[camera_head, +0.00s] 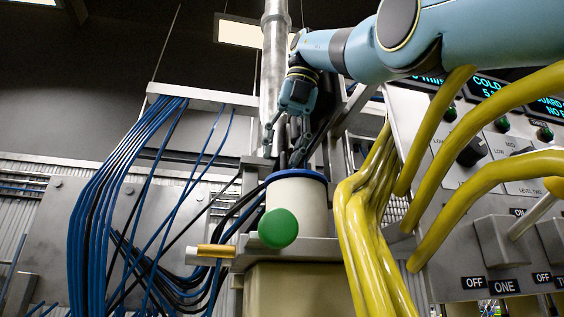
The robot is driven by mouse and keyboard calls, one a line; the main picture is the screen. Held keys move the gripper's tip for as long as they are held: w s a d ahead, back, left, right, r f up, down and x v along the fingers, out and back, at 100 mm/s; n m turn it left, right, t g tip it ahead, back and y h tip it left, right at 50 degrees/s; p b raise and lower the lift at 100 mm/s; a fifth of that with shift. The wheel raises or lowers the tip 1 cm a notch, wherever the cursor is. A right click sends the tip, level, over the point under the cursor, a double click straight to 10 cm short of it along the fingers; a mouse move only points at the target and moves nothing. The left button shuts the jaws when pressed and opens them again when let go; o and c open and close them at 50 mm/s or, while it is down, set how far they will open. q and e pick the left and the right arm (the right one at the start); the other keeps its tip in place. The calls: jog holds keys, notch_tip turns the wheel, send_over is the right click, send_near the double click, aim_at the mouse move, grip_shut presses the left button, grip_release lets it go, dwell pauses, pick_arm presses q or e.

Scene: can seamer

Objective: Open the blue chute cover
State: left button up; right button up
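The blue chute cover (312,176) shows as a thin blue rim on top of a cream cylinder (295,195) in the middle of the head view. I see it nearly edge-on, and it looks flat on the cylinder. My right gripper (283,155) points down just above the cover's left and back part. Its two dark fingers are spread apart, with nothing clearly held between them. I cannot tell whether the fingertips touch the cover. My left gripper is not in view.
A green round knob (278,228) sits on the cylinder's front. Thick yellow hoses (365,235) and a control panel (480,150) crowd the right. Blue cables (95,180) hang on the left. A metal pipe (272,70) rises behind.

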jog(key=shift+w+a+f, duration=0.1)
jog(key=shift+f, duration=0.15)
grip_shut()
dwell(0.3)
